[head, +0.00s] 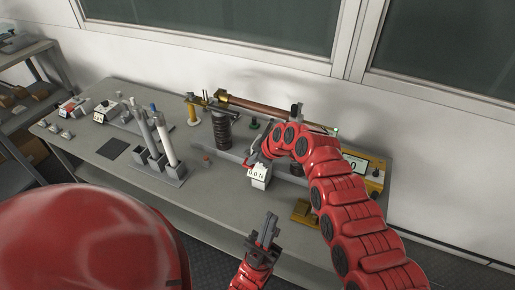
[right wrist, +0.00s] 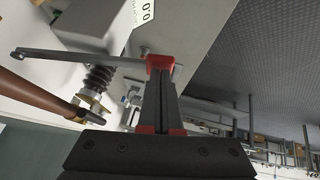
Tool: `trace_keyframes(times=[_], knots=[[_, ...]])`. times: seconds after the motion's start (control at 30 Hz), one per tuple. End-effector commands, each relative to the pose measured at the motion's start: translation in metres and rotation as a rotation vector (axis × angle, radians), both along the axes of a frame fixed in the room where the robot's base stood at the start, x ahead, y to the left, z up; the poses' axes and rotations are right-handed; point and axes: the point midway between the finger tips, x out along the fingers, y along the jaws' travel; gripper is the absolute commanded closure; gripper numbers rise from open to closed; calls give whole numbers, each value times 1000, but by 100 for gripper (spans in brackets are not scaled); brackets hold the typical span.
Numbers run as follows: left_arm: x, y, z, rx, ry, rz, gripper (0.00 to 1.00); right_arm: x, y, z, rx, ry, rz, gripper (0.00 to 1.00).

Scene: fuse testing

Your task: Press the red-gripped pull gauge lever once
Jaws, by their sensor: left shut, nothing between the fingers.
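The pull gauge (head: 260,182) is a pale block with a "0.0 N" display at the table's middle. In the right wrist view its body (right wrist: 92,22) is at the upper left. Its grey lever (right wrist: 90,60) runs across to a red grip (right wrist: 160,63). My right gripper (right wrist: 160,80) has its dark fingers close together, with the tips at the red grip; whether they touch it is unclear. In the head view my right arm partly covers the right gripper (head: 262,156) and lever. My left gripper (head: 269,222) is shut and empty, in front of the gauge.
A rack with white tubes (head: 160,168) is to the left. A yellow device with a display (head: 376,172) is at the right. The table front left of the gauge is clear.

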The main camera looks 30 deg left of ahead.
Motion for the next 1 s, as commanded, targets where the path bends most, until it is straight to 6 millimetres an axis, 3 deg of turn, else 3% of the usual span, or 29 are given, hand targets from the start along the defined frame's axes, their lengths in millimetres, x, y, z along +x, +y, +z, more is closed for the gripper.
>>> trace_keyframes(times=[0.9,1.0], knots=[[0,0,-44,0,0,0,100,4,1,-26,0,-1,-1,100],[0,0,-41,0,0,0,100,4,1,-23,0,0,0,100]])
